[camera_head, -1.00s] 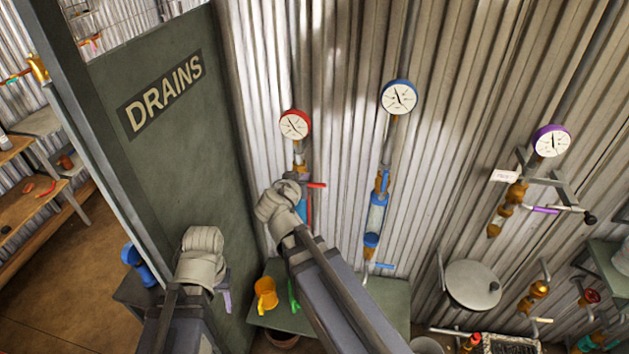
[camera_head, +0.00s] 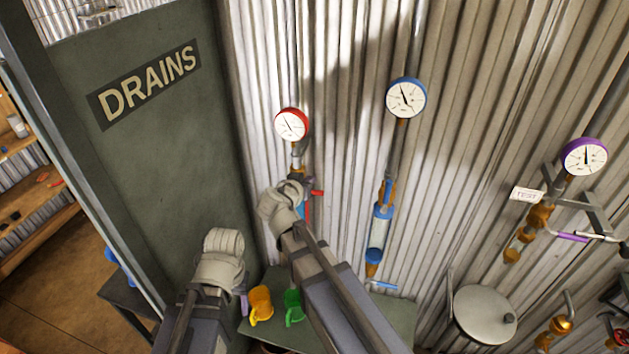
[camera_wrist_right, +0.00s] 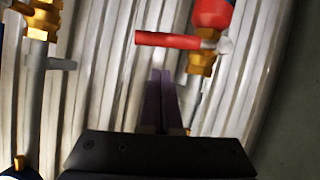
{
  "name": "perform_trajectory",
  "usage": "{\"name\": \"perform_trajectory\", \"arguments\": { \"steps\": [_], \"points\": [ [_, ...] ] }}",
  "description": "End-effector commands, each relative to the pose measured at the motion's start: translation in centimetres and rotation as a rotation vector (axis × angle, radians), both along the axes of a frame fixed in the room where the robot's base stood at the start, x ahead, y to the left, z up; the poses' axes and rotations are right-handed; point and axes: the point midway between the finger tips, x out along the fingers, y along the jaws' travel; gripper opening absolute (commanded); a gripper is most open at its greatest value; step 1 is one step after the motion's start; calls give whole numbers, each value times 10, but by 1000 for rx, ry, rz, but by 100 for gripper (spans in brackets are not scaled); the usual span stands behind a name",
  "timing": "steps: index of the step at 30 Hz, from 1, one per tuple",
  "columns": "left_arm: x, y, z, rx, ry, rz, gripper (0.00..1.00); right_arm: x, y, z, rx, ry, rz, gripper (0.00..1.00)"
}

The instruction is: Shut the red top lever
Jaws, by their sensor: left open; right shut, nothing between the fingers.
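The red top lever (camera_head: 317,193) sticks out sideways to the right from the pipe below the red-rimmed gauge (camera_head: 292,125). In the right wrist view the red lever (camera_wrist_right: 168,40) lies level across, on a brass valve (camera_wrist_right: 203,64) beside a red fitting (camera_wrist_right: 212,14). My right gripper (camera_wrist_right: 162,78) is shut and empty. Its fingertips appear just below the lever in that view; I cannot tell whether they touch it. In the head view the right wrist hides most of its fingers. My left gripper (camera_head: 243,305) hangs low at the left, open, its fingers mostly hidden.
A green panel marked DRAINS (camera_head: 150,85) stands close on the left. A blue-gauge pipe (camera_head: 378,235) and a purple-gauge pipe (camera_head: 528,230) are on the corrugated wall to the right.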

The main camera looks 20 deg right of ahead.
Motion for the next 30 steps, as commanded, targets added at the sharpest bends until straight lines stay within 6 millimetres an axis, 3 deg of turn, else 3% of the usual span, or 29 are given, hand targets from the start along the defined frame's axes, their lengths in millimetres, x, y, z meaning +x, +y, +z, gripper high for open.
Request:
{"name": "perform_trajectory", "arguments": {
  "steps": [1, 5, 17, 25, 30],
  "points": [
    [0, 0, -11, 0, 0, 1, 52, -3, 3, -11, 0, 0, 0, 0],
    [0, 0, -20, 0, -1, 2, 52, -7, 7, -20, 0, 0, -1, 0],
    [0, 0, -20, 0, -1, 2, 52, -8, 8, -20, 0, 0, -2, 0],
    [0, 0, -41, 0, -1, 1, 52, -13, 5, -41, -1, 0, -3, 0],
    [0, 0, -40, 1, -1, 0, 52, -14, 3, -41, 3, 3, -6, 0]
  ]
}}
